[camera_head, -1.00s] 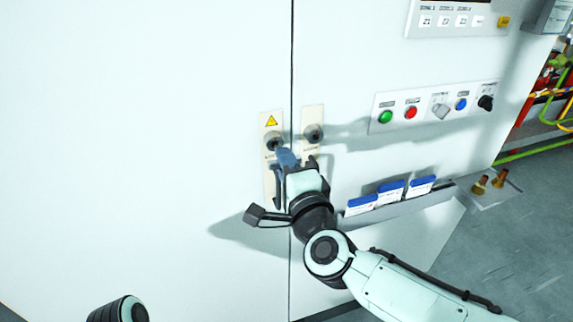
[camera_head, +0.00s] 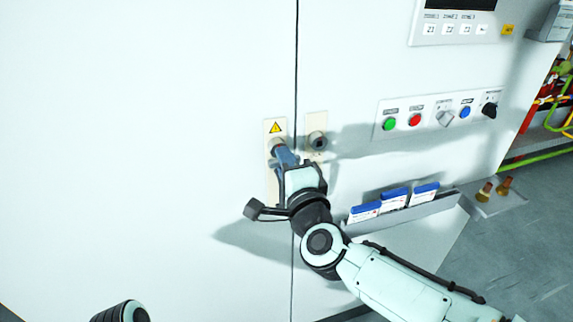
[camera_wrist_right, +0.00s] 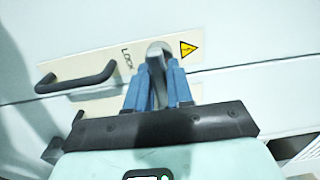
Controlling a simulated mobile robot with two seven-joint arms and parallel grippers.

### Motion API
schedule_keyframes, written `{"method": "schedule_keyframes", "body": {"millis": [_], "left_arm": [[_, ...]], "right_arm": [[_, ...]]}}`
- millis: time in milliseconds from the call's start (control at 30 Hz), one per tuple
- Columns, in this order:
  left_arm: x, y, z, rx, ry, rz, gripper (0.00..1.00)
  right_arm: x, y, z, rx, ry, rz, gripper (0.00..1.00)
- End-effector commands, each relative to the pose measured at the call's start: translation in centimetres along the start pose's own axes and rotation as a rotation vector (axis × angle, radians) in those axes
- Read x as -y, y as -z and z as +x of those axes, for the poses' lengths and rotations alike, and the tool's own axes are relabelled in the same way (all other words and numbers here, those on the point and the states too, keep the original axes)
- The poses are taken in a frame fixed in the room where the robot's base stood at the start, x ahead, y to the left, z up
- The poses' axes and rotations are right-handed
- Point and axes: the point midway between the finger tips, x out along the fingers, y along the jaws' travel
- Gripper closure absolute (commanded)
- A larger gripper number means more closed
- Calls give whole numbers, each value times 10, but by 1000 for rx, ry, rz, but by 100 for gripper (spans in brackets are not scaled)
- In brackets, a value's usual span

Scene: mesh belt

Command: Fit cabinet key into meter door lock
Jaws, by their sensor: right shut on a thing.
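The left door carries a cream lock plate (camera_head: 275,127) with a yellow warning triangle. In the right wrist view the plate (camera_wrist_right: 108,62) shows the word LOCK and a dark pull handle (camera_wrist_right: 76,80). My right gripper (camera_head: 284,155) is at this plate, its blue fingers reaching the lock below the triangle. In the wrist view the gripper (camera_wrist_right: 158,78) is shut on the grey cabinet key (camera_wrist_right: 158,60), whose rounded grey part shows between the fingers. The key's tip and the lock opening are hidden, so I cannot tell how far it is in. My left gripper is out of view.
A second plate with a round lock (camera_head: 317,141) is close on the right, across the door seam. Farther right are a button panel (camera_head: 440,115) and a rack of blue-topped cards (camera_head: 395,200). The left door is a clear, flat surface.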

Motion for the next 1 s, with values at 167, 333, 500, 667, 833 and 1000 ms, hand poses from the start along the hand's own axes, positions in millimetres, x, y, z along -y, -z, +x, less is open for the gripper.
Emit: {"method": "schedule_keyframes", "body": {"millis": [167, 333, 500, 667, 833, 1000], "left_arm": [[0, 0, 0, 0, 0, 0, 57], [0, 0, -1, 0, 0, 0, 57], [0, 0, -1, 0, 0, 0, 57], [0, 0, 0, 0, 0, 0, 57], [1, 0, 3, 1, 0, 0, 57], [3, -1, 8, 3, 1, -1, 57]], "right_arm": [[0, 0, 5, 0, 0, 0, 100], [0, 0, 6, 0, 0, 0, 56], [0, 0, 6, 0, 0, 0, 49], [0, 0, 5, 0, -1, 0, 49], [0, 0, -12, 1, 2, 0, 49], [0, 0, -49, 1, 3, 1, 49]]}}
